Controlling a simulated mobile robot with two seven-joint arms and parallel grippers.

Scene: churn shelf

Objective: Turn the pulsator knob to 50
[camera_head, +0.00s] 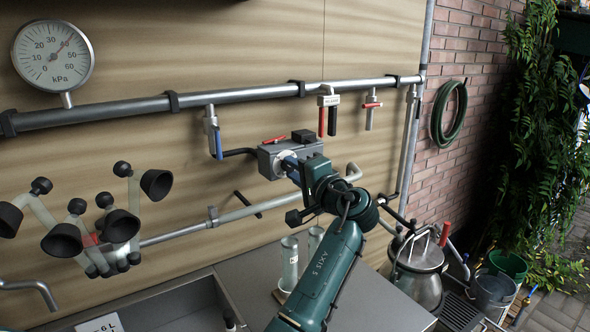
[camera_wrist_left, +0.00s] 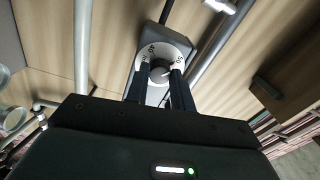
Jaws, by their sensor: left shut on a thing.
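The pulsator is a grey box (camera_head: 267,163) on the wall below the long pipe, with a red lever on top. In the left wrist view its white round dial (camera_wrist_left: 183,50) faces me, with dark marks around the rim. The pulsator knob (camera_wrist_left: 160,73) is at the dial's centre. My left gripper (camera_head: 287,163) reaches the front of the box. In the left wrist view its two dark fingers (camera_wrist_left: 157,84) are on either side of the knob, shut on it. The exact dial reading is too small to tell. My right gripper is in neither view.
A kPa gauge (camera_head: 53,56) hangs at upper left. Pipes with valves, one with a red handle (camera_head: 321,122), run close above the box. Teat cups (camera_head: 120,225) hang at left. Glass cylinders (camera_head: 289,262) stand on the counter below. A metal churn (camera_head: 418,268) stands at right.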

